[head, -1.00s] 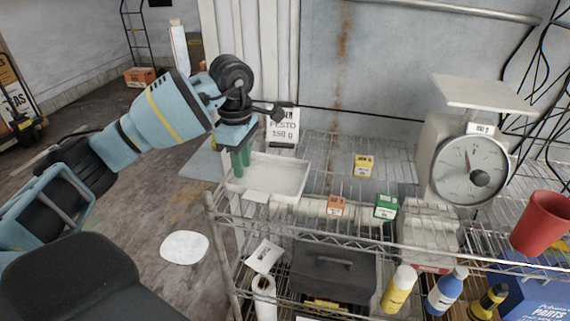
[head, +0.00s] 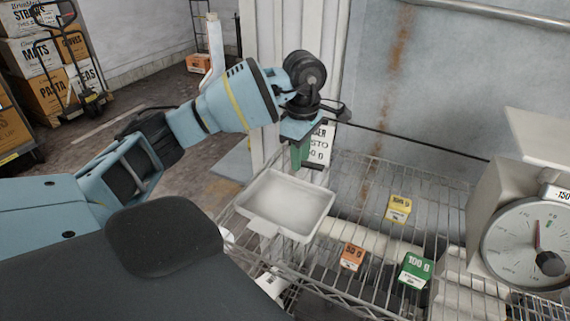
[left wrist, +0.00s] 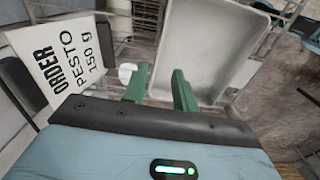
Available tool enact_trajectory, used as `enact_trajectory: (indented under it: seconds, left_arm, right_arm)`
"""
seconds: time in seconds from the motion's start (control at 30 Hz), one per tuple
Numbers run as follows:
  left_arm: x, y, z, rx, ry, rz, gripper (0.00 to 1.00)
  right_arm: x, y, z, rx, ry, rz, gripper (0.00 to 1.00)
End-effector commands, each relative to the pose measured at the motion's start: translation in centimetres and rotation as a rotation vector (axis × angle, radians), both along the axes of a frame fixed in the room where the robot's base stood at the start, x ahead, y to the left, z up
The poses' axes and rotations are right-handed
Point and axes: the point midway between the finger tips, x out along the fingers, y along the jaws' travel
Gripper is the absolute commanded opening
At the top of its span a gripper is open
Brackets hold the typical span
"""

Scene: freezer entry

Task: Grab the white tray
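The white tray (head: 288,203) is a shallow rectangular dish with a small tab at its near edge, lying on the wire shelf. My left gripper (head: 300,155) points down at the tray's far edge, its green fingers partly hidden by the wrist. In the left wrist view, the gripper (left wrist: 160,70) is open with a clear gap between its fingers. The tray (left wrist: 215,50) shows there too; one finger appears outside its rim and the other over its inside. I cannot tell how high the fingertips are above the rim. My right gripper is not in view.
The wire shelf (head: 345,200) also holds a yellow box (head: 398,209), an orange box (head: 352,257) and a green box (head: 416,270). A dial scale (head: 530,235) stands at right. An order card (head: 320,145) stands behind the gripper and shows in the left wrist view (left wrist: 62,62).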

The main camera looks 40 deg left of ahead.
Motion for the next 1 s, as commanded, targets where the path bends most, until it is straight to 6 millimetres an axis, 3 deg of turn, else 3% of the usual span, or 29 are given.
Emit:
enact_trajectory:
  seconds: [0.3,0.7,0.93,1.0]
  left_arm:
    - [0.0,0.0,-1.7,0.000,0.001,-0.001,0.28]
    - [0.1,0.1,-6.3,-0.001,0.000,-0.001,0.28]
    - [0.2,0.1,-6.4,0.000,0.000,-0.001,0.28]
    - [0.2,0.1,-6.4,0.000,0.000,-0.001,0.22]
  right_arm:
    - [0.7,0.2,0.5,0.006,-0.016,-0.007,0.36]
    - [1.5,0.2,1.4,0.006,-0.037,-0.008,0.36]
    - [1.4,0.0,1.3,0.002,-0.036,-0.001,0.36]
    - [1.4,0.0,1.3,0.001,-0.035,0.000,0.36]
